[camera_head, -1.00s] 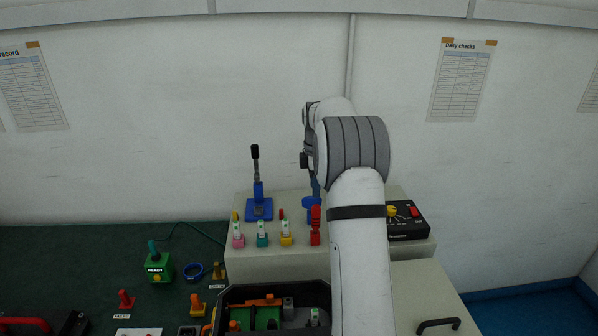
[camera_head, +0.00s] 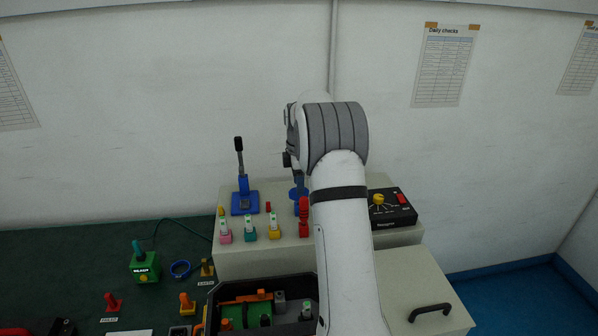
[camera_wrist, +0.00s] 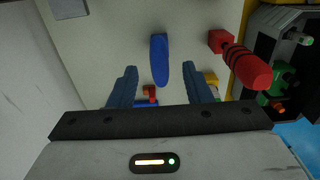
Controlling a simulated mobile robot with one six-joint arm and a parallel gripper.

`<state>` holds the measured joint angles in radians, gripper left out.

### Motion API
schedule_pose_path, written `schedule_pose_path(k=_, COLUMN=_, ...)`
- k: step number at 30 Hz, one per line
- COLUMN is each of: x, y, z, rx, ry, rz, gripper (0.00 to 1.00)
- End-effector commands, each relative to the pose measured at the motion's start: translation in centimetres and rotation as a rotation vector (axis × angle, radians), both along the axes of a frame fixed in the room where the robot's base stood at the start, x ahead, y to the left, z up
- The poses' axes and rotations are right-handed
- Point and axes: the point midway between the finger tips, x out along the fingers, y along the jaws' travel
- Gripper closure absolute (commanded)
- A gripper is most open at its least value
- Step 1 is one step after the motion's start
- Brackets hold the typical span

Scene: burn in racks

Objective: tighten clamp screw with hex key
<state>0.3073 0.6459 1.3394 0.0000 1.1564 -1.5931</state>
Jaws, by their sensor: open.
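My gripper shows in the wrist view (camera_wrist: 162,88) with its two blue-grey fingers apart. Between and beyond them is a rounded blue upright part (camera_wrist: 159,60); I see no finger touching it. A red handle with dark rings (camera_wrist: 245,62) is to the right of the fingers. In the head view my arm hides most of the gripper. A blue piece (camera_head: 297,202) shows below the wrist, beside a red upright handle (camera_head: 303,214). A blue stand with a black-tipped upright lever (camera_head: 243,196) is to the left. I cannot make out a hex key or clamp screw for certain.
A black box with knobs (camera_head: 392,210) is right of my arm. A dark tray (camera_head: 213,312) with parts sits in front. A green box (camera_head: 145,267) stands on the dark mat.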

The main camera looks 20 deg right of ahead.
Motion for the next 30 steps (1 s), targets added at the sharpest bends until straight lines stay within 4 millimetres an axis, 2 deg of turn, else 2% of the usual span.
schedule_pose_path(k=3, x=-0.1, y=0.1, z=-1.7, rx=0.001, ry=0.004, rz=0.0, gripper=0.55)
schedule_pose_path(k=9, x=0.0, y=0.1, z=-3.6, rx=0.0, ry=0.001, rz=0.001, gripper=0.55)
schedule_pose_path(k=19, x=0.0, y=0.1, z=-4.0, rx=0.0, ry=0.0, rz=0.001, gripper=0.55)
schedule_pose_path(k=30, x=0.0, y=0.1, z=-4.0, rx=0.0, ry=0.0, rz=0.002, gripper=0.86)
